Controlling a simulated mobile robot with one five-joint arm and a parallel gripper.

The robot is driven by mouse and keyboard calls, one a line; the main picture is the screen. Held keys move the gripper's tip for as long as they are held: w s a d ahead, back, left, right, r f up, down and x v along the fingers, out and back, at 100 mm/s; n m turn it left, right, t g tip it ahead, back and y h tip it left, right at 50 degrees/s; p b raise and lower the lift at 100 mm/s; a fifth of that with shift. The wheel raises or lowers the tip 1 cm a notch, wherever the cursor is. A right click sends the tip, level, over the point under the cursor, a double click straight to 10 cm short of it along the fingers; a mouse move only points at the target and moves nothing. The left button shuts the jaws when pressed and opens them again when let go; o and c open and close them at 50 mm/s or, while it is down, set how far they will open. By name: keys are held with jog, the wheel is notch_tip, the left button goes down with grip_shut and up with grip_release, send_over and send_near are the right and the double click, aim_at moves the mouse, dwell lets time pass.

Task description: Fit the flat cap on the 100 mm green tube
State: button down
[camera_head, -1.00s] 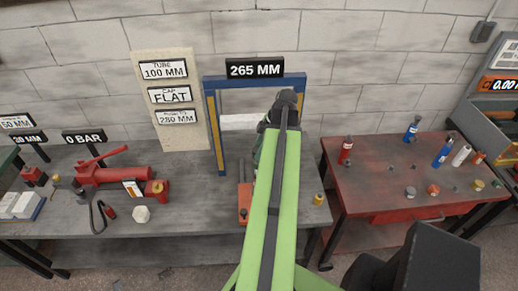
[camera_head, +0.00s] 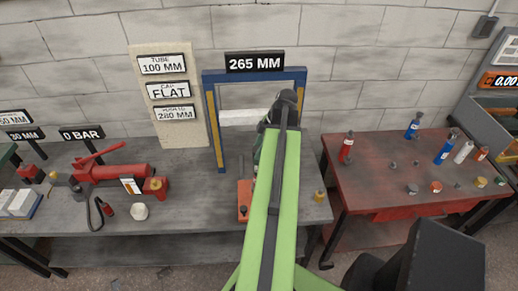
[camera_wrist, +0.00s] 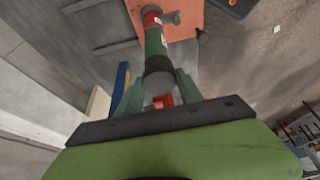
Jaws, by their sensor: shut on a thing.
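My gripper (camera_wrist: 158,88) is shut on a dark grey round piece, which looks like the flat cap (camera_wrist: 158,74). The green tube (camera_wrist: 156,42) is directly beyond this piece and in line with it. They appear to touch, but I cannot tell whether the cap is seated. A red section (camera_wrist: 152,18) with a pale label is at the tube's far end, over an orange plate (camera_wrist: 190,20). In the head view my green arm hides the gripper and nearly all of the tube, inside the blue frame (camera_head: 216,130).
The blue frame under the 265 MM sign (camera_head: 255,62) stands close around my arm. A red pump (camera_head: 115,173) is on the bench at left. A red table (camera_head: 375,180) at right holds several coloured tubes and small caps. A sign board (camera_head: 190,135) reads tube 100 MM, cap FLAT.

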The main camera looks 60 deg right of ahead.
jog(key=shift+f+b, duration=0.3)
jog(key=shift+f, duration=0.1)
jog(key=c, duration=0.7)
grip_release()
jog(key=shift+r, duration=0.1)
jog(key=p+v, duration=1.6)
jog(key=v, duration=0.1)
jog(key=shift+r, duration=0.2)
